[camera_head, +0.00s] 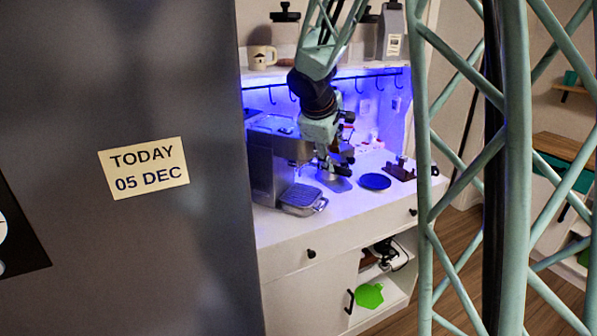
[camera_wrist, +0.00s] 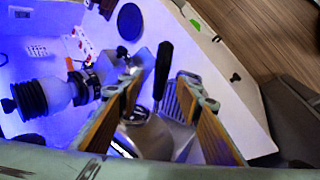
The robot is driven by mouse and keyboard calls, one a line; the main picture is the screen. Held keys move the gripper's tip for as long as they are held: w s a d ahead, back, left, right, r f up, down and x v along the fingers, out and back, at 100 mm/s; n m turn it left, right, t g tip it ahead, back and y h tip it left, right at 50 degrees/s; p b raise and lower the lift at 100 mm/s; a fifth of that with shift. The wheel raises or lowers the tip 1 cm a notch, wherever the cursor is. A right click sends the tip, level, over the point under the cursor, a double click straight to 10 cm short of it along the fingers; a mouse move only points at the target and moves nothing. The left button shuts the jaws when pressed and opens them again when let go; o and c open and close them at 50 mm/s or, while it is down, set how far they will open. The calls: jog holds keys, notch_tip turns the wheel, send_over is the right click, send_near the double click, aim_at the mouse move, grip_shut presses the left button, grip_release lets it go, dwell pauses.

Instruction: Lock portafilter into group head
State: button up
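My gripper (camera_wrist: 165,88) is open, its two wood-coloured finger pads well apart in the wrist view. A black handle (camera_wrist: 162,70), which looks like the portafilter's, shows in the gap between them, with no visible contact. Shiny metal (camera_wrist: 150,135) lies at the handle's lower end; I cannot tell whether it is the portafilter's basket or the machine. In the head view my gripper (camera_head: 340,158) hangs just right of the espresso machine (camera_head: 265,165). The group head is not clearly visible, and I cannot tell whether the portafilter sits in it.
The ridged drip tray (camera_head: 303,198) juts from the machine's front; a metal round base (camera_head: 333,181) stands below my gripper. A dark blue plate (camera_head: 374,181) and a brown stand (camera_head: 400,172) are to the right. A shelf with a mug (camera_head: 262,57) runs above; the counter's front is clear.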

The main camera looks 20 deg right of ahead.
jog(key=shift+v, duration=2.35)
jog(key=shift+a, duration=0.1)
jog(key=s+a+r+m+y, duration=0.15)
jog(key=s+a+r, duration=0.35)
jog(key=s, duration=0.6)
jog(key=s+a+r+m, duration=0.3)
jog(key=s+a, duration=0.4)
jog(key=s, duration=0.5)
jog(key=s+a+f+m+y, duration=0.1)
jog(key=s+a, duration=0.5)
jog(key=s, duration=0.5)
jog(key=s+a+f+m+y, duration=0.1)
jog(key=s+a+m+y, duration=0.1)
jog(key=s+a, duration=0.4)
jog(key=shift+s+f+g, duration=0.3)
jog(key=shift+s, duration=2.35)
jog(key=shift+d+m+y, duration=0.15)
jog(key=shift+m+y, duration=0.1)
